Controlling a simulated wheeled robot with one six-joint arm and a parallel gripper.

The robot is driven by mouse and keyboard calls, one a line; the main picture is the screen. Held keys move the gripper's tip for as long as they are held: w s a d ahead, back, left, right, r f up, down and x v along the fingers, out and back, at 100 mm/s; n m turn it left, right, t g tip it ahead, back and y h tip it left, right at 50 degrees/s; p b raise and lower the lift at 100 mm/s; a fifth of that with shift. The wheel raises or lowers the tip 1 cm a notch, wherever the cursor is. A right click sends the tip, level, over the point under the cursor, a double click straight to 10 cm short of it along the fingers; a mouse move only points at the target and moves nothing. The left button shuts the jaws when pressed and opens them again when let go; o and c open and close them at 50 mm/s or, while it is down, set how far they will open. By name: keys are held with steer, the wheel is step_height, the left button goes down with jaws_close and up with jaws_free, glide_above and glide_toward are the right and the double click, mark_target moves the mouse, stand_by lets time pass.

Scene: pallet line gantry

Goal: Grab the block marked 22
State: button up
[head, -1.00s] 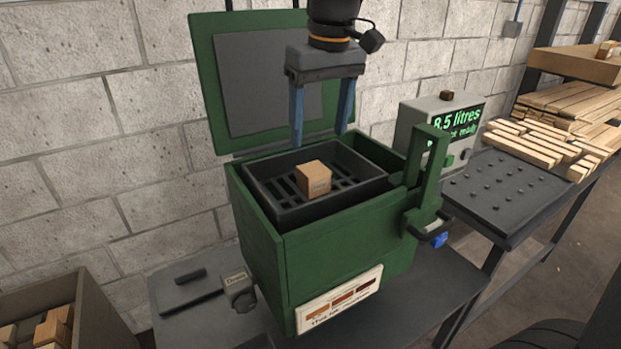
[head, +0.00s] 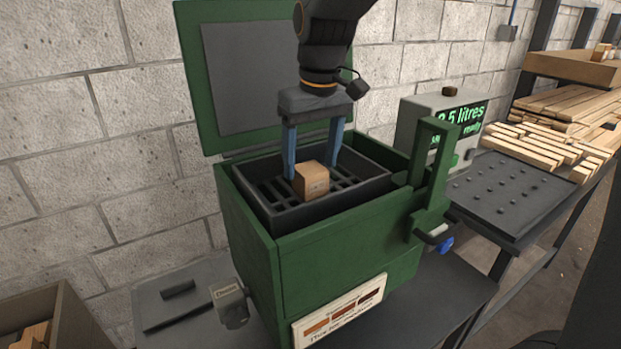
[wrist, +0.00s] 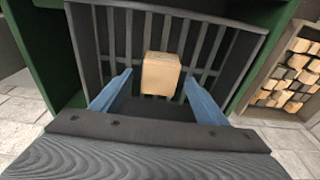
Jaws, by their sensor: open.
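A light wooden block (head: 312,181) sits on the slatted floor of a black tray (head: 290,217) inside an open green box (head: 340,258). Its marking is too small to read. My gripper (head: 312,168) is open, with its blue fingers reaching down into the tray around or just behind the block. In the wrist view, the block (wrist: 161,74) lies between the lines of the two open fingers (wrist: 160,82), with a gap on each side. The fingers do not appear to touch it.
The box's green lid (head: 255,75) stands open behind. A green handle post (head: 432,175) rises at the right rim. A grey display unit (head: 425,125) stands behind it. Wooden planks (head: 545,140) lie on the right bench, and a crate of blocks (head: 40,315) stands at lower left.

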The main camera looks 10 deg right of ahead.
mark_target(310, 168)
steer(key=shift+w+a+f+p, duration=0.15)
steer(key=shift+f+p, duration=0.1)
steer(key=shift+f, duration=0.75)
steer(key=shift+w+f+p, duration=0.1)
steer(key=shift+f+p, duration=0.1)
steer(key=shift+f, duration=0.75)
steer(key=c, duration=1.3)
steer(key=shift+o, duration=0.2)
steer(key=shift+r, duration=0.1)
